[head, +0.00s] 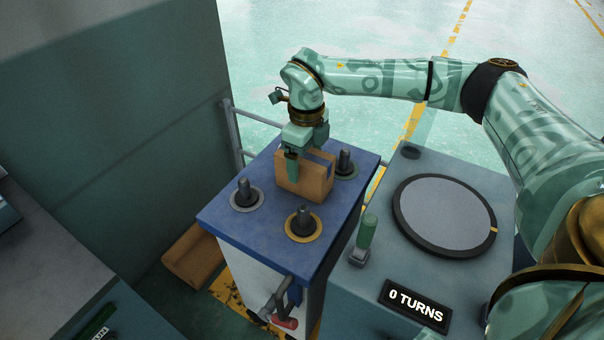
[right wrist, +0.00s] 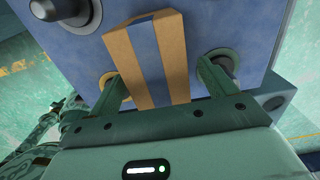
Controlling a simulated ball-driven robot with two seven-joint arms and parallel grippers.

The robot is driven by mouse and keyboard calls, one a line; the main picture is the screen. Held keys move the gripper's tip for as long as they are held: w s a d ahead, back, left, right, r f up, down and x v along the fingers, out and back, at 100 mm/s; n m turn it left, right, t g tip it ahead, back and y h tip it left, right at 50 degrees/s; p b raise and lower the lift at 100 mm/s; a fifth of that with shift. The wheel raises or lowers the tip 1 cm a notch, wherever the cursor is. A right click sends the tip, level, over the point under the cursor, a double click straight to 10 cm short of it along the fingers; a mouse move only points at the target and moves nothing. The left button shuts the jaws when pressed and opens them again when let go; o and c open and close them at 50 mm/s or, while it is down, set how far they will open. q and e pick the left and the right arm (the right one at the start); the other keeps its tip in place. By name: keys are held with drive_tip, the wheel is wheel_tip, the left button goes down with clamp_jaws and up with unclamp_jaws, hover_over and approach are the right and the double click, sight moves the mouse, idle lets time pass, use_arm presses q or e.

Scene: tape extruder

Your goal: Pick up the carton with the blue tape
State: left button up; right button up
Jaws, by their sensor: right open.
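The brown carton (head: 303,180) with a blue tape strip along its top stands on the blue-topped cabinet (head: 262,226), among its pegs. In the right wrist view the carton (right wrist: 121,62) shows the blue tape strip (right wrist: 171,52) down its middle. My right gripper (head: 306,160) reaches down over the carton from above. In the right wrist view its two fingers (right wrist: 162,80) are apart, one on each side of the carton. A gap shows between the carton and the right-hand finger. In the head view the far finger is hidden. My left gripper is not in view.
Upright dark pegs with ring bases (head: 304,224) stand close around the carton. Right of the cabinet is a grey machine with a round turntable (head: 444,215), a green-handled lever (head: 364,236) and a "0 TURNS" display (head: 414,305). A brown box (head: 193,257) lies below on the left.

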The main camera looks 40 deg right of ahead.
wheel_tip(320, 180, down, 4)
drive_tip(key=shift+w+a+r+b, duration=0.1)
drive_tip(key=shift+b, duration=0.6)
drive_tip(key=shift+r, duration=0.15)
drive_tip(key=c, duration=1.4)
drive_tip(key=shift+r, duration=0.1)
